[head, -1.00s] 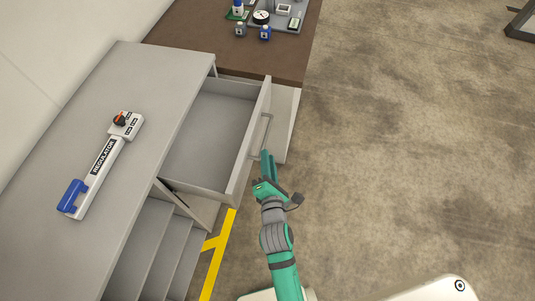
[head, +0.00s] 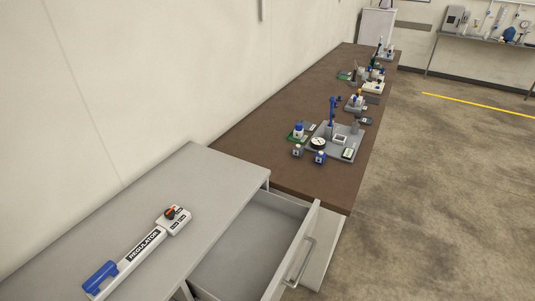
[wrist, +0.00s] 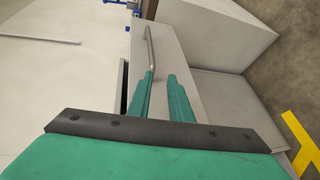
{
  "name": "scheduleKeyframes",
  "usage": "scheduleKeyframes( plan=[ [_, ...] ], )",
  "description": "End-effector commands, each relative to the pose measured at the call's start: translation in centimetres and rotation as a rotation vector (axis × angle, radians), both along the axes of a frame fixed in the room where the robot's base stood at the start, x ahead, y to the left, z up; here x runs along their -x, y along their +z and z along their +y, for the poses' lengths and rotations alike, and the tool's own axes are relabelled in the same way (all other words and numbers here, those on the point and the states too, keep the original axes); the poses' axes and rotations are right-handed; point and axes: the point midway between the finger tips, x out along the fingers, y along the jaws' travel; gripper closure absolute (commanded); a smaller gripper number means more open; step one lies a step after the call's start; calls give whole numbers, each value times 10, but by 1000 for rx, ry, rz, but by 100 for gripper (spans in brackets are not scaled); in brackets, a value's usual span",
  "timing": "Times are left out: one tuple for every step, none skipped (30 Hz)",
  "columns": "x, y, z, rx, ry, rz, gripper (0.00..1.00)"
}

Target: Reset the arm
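My gripper (wrist: 162,92) shows in the wrist view with its two green fingers apart and nothing between them. It is close to the drawer front, and the metal drawer handle (wrist: 149,45) lies just beyond the left fingertip. I cannot tell whether they touch. The drawer (head: 243,247) stands pulled open from the grey cabinet, and its inside looks empty where visible. Its handle (head: 302,262) also shows in the head view. My arm and gripper are outside the head view.
A regulator (head: 140,250) with a blue end lies on the grey cabinet top (head: 190,180). A long brown counter (head: 270,110) behind it carries several small devices and bottles. Open floor (head: 430,200) lies to the right. A yellow floor line (wrist: 300,140) shows in the wrist view.

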Motion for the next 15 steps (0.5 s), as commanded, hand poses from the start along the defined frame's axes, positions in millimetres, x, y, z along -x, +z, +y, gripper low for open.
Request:
scheduleKeyframes(
  plan=[
    [19, -3, 6, -100, -10, 1, 82],
    [29, -4, 10, -168, -19, -2, 82],
    [42, -3, 15, -260, -29, -7, 82],
    [51, -3, 19, -330, -37, -11, 82],
    [61, -2, 23, -398, -47, -12, 82],
    [73, -1, 28, -492, -62, -16, 82],
    [82, 1, 32, -564, -73, -19, 82],
    [92, 2, 36, -635, -85, -21, 82],
    [104, 5, 41, -730, -102, -23, 82],
    [113, 7, 45, -801, -117, -25, 82],
    [121, 10, 48, -873, -132, -29, 82],
    [132, 13, 53, -968, -152, -32, 82],
    [140, 16, 56, -1037, -168, -33, 82],
    [148, 20, 59, -1105, -182, -37, 82],
    [157, 24, 63, -1188, -203, -42, 82]
  ],
)
